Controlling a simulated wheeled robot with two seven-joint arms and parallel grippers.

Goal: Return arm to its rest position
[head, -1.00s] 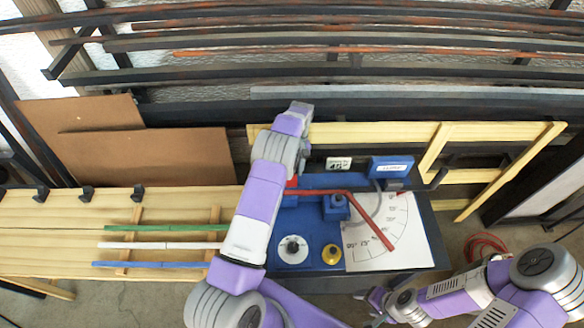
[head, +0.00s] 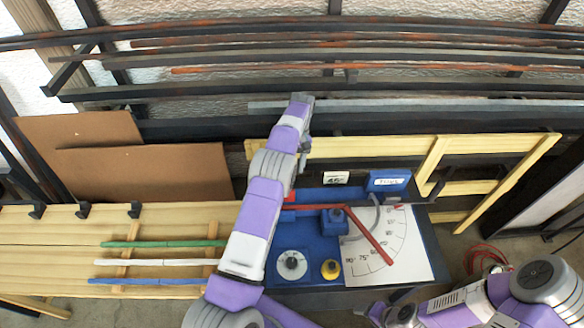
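My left arm reaches up from the bottom centre across the blue bending station (head: 300,268). Its gripper (head: 304,160) is at the back left of the station, near the lath's left end; its fingers are mostly hidden behind the wrist, so I cannot tell whether they are open. A red lath (head: 370,236) lies in the station, bent at the blue block (head: 333,222), its free part slanting down right over the white angle sheet (head: 412,262). My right arm is folded low at the lower right; its gripper (head: 376,314) is small and partly cut off by the frame's bottom edge.
Green (head: 165,244), white (head: 155,262) and blue (head: 150,281) laths lie on wooden strips on the slatted table (head: 50,240) at left. A wooden frame (head: 490,146) stands behind the station at right. Brown boards (head: 150,172) and a rack of bars (head: 220,88) are behind.

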